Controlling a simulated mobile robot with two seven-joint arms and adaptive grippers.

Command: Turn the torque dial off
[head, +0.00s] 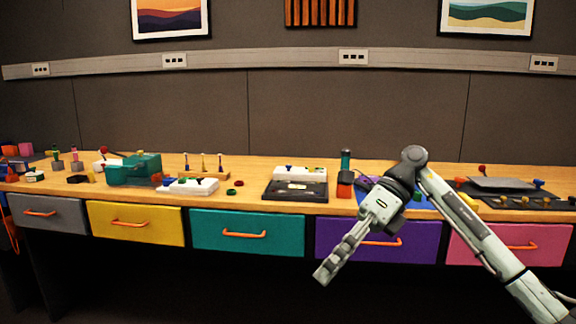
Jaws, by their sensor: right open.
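My right gripper (324,274) hangs in front of the bench, before the purple drawer, pointing down and to the left. It is open and empty, seen nearly edge-on, and touches nothing. Several small panels and devices stand on the bench top, too small for me to tell which one carries the torque dial. A white panel with coloured knobs (197,186) lies left of centre. A black panel with a white back part (296,188) lies near the middle. A dark panel with several knobs (520,201) lies at the right. My left gripper is not in view.
The wooden bench (245,196) spans the view, with grey, yellow (135,223), teal (248,232), purple and pink drawers with orange handles. A teal machine (134,170) stands at the left. My right arm hides part of a blue item.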

